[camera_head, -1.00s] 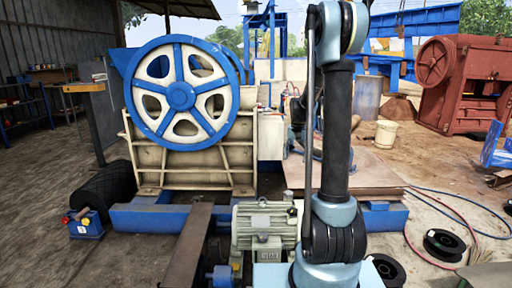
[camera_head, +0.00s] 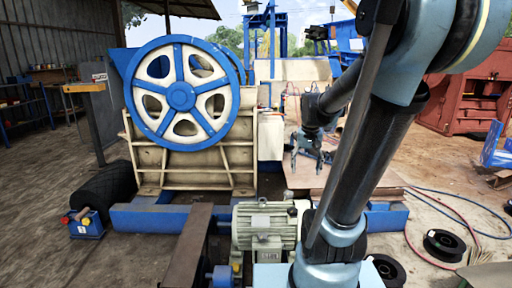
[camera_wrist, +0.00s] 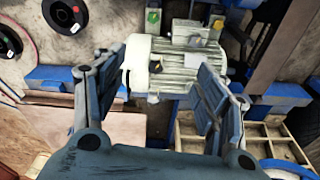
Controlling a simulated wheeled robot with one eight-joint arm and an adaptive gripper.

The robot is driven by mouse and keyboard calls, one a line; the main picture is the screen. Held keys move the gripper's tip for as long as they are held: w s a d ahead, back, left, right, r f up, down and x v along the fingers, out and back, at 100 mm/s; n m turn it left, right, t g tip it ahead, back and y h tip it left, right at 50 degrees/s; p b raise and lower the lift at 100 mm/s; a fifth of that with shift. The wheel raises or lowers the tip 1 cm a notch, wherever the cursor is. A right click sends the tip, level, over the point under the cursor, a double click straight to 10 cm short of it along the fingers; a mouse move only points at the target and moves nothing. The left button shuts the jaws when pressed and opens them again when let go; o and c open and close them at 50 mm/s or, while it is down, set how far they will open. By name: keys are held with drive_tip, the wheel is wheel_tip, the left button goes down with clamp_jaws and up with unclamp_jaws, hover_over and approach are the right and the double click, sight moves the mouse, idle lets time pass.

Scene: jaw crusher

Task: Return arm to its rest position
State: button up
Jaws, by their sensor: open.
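My arm rises from the lower middle of the head view and leans to the upper right, in front of the yard. My gripper (camera_head: 308,155) hangs left of the arm, fingers pointing down, above the rusty metal plate. In the wrist view my gripper (camera_wrist: 165,90) has its two fingers wide apart with nothing between them. The grey electric motor (camera_wrist: 178,62) shows beyond the fingertips there, apart from them. The motor (camera_head: 264,228) also stands in front of my arm base's left side in the head view.
The jaw crusher (camera_head: 185,95) with its blue flywheel stands left of centre. A red machine (camera_head: 478,95) is at the right, partly behind my arm. Hoses (camera_head: 440,215) and black reels (camera_head: 444,244) lie on the ground at right. A black roll (camera_head: 105,190) and a blue battery (camera_head: 84,224) lie at left.

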drive_tip(key=s+f+n, duration=0.1)
drive_tip(key=s+f, duration=0.3)
drive_tip(key=s, duration=0.4)
drive_tip(key=s+f+n, duration=0.1)
drive_tip(key=s+f, duration=0.3)
drive_tip(key=s, duration=0.4)
drive_tip(key=shift+s+t, duration=0.3)
drive_tip(key=shift+s, duration=0.1)
